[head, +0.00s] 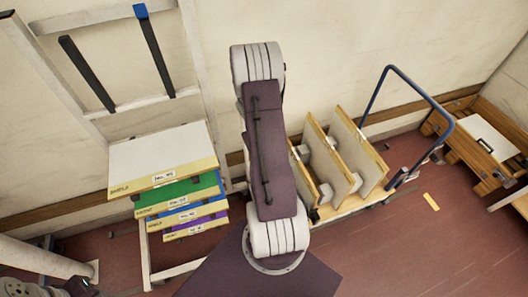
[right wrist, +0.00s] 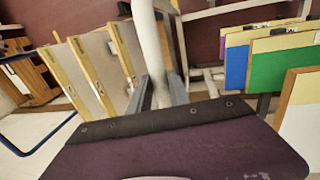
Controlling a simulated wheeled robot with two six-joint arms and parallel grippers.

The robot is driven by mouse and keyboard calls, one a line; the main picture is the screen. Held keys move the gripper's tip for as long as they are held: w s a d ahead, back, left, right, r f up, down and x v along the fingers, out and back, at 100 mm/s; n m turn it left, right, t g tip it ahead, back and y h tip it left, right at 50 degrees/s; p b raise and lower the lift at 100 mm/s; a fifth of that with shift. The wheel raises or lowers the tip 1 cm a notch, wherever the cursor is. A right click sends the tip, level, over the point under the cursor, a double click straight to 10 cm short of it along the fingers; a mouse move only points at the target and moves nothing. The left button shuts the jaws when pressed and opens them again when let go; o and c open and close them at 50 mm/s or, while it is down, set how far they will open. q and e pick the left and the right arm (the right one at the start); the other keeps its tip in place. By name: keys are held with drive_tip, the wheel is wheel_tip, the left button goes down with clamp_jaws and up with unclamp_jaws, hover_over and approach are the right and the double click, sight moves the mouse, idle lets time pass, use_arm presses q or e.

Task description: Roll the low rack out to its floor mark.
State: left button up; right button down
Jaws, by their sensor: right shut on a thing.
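What looks like the low rack (head: 350,207) stands by the wall in the head view, a wooden base with several upright boards and a blue tube handle (head: 419,90) at its right end. Its boards (right wrist: 95,70) show at the left in the right wrist view. A small yellow mark (head: 431,201) lies on the floor right of the rack. My right gripper (right wrist: 162,96) is shut on a pale tube (right wrist: 150,45); I cannot tell what the tube belongs to. In the head view my arm hides this gripper and the rack's left end. My left gripper is not clearly visible.
A white-framed stand (head: 146,236) with stacked white, green, blue and purple panels is left of my right arm. A wooden bench (head: 462,140) stands in the right corner. The red floor (head: 400,260) in front of the rack is open.

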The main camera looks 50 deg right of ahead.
drive_tip(key=shift+d+r, duration=0.1)
drive_tip(key=c, duration=1.2)
unclamp_jaws()
drive_tip(key=shift+c, duration=0.2)
drive_tip(key=shift+s+d, duration=0.15)
drive_tip(key=shift+s, duration=0.05)
wheel_tip(320, 180, up, 9)
drive_tip(key=a, duration=0.1)
drive_tip(key=shift+w+a+b, duration=0.25)
drive_tip(key=shift+w+b, duration=0.1)
drive_tip(key=shift+w, duration=0.1)
